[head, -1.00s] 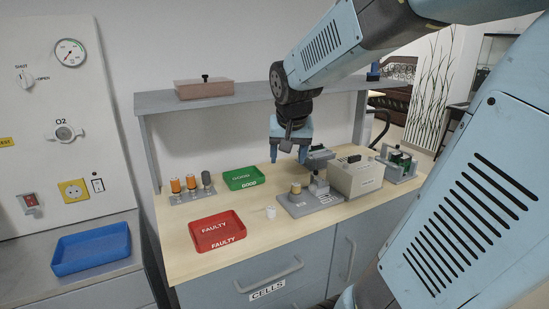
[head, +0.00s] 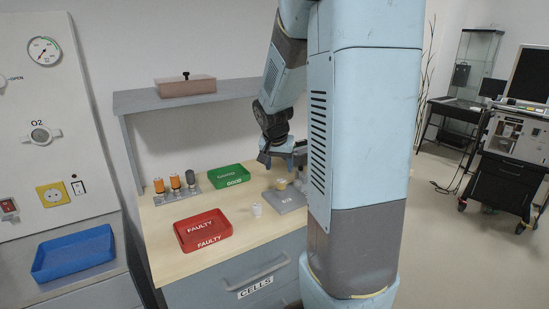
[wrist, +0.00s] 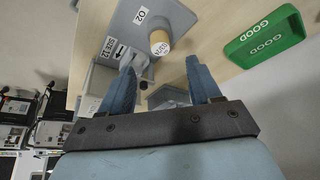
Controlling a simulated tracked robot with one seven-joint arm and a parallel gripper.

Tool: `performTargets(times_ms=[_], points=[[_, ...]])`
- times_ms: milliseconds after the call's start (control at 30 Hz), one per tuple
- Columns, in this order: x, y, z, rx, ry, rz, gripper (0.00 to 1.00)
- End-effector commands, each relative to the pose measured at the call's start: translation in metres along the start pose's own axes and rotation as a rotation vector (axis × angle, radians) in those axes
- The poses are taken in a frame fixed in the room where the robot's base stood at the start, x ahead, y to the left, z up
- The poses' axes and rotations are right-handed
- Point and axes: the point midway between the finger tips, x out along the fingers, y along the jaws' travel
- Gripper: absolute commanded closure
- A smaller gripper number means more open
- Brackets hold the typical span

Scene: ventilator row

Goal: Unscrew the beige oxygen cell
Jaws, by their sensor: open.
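The beige oxygen cell (head: 281,184) stands on a grey plate (head: 291,204) on the wooden bench. In the wrist view the cell (wrist: 160,43) has a beige top and a white printed label. It sits on the plate next to the "O2" and "SIZE 12" labels. My gripper (head: 282,163) is above and close to the cell in the head view. In the wrist view my gripper (wrist: 161,68) has its two blue fingers apart, with nothing between them. The cell shows just beyond the fingertips, near the middle of the gap, and appears untouched.
The green GOOD tray (head: 249,183) and red FAULTY tray (head: 232,235) lie left of the plate. A rack (head: 161,203) holds two orange cells and a grey one. A shelf (head: 128,103) spans behind. My arm hides the bench's right side.

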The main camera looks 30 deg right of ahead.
Motion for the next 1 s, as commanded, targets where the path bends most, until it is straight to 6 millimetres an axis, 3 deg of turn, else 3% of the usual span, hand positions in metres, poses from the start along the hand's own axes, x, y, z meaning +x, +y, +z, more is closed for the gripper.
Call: performTargets(times_ms=[500,700,1000], points=[[0.074,0.000,0.001,0.000,-0.002,0.001,0.37],[0.087,-0.001,0.001,-0.001,-0.001,0.000,0.37],[0.090,-0.001,0.001,-0.002,0.000,-0.001,0.37]])
